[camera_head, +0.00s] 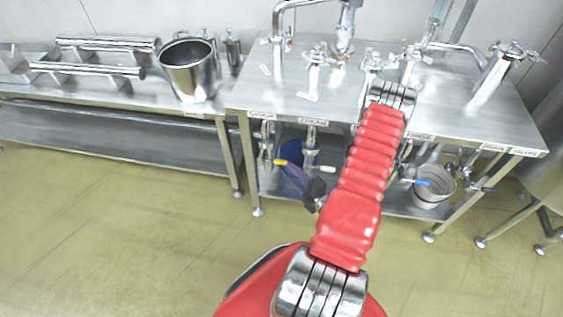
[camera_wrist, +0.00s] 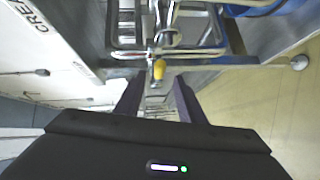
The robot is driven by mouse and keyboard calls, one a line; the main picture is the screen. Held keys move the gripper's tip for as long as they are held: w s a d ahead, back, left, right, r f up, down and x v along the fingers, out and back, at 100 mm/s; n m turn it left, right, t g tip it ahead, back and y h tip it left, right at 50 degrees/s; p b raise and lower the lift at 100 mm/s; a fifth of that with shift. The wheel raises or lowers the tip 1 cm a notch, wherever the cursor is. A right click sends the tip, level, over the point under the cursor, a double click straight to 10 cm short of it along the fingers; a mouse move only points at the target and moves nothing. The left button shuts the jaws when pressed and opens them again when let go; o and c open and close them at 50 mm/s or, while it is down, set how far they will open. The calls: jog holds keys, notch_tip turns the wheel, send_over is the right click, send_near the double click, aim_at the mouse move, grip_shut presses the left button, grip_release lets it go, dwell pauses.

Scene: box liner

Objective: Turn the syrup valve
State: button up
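A valve with a yellow lever (camera_head: 281,163) hangs under the front edge of the steel table, below the leftmost label (camera_head: 261,115), whose lettering is too small to read surely. In the wrist view, the yellow lever (camera_wrist: 159,69) points toward me, centred just beyond the gap between my two dark fingertips (camera_wrist: 158,86). The fingers are apart with nothing clearly between them. Whether either finger touches the lever cannot be told.
A white-handled valve (camera_head: 325,169) hangs close on the right under the CREAM label (camera_head: 313,121). A blue-handled valve (camera_head: 422,183) and a grey bucket (camera_head: 434,187) are farther right. A table leg (camera_head: 249,165) stands just left of the yellow lever. The floor in front is clear.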

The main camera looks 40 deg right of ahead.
aim_at(281, 162)
jog(key=shift+w+d+f, duration=0.15)
jog(key=shift+w+f, duration=0.05)
jog(key=shift+w, duration=1.05)
jog(key=shift+w+d+f, duration=0.15)
jog(key=shift+w, duration=1.15)
jog(key=shift+w+d+f, duration=0.15)
jog(key=shift+w+f, duration=0.05)
jog(key=shift+w, duration=1.05)
jog(key=shift+c, duration=0.5)
grip_shut()
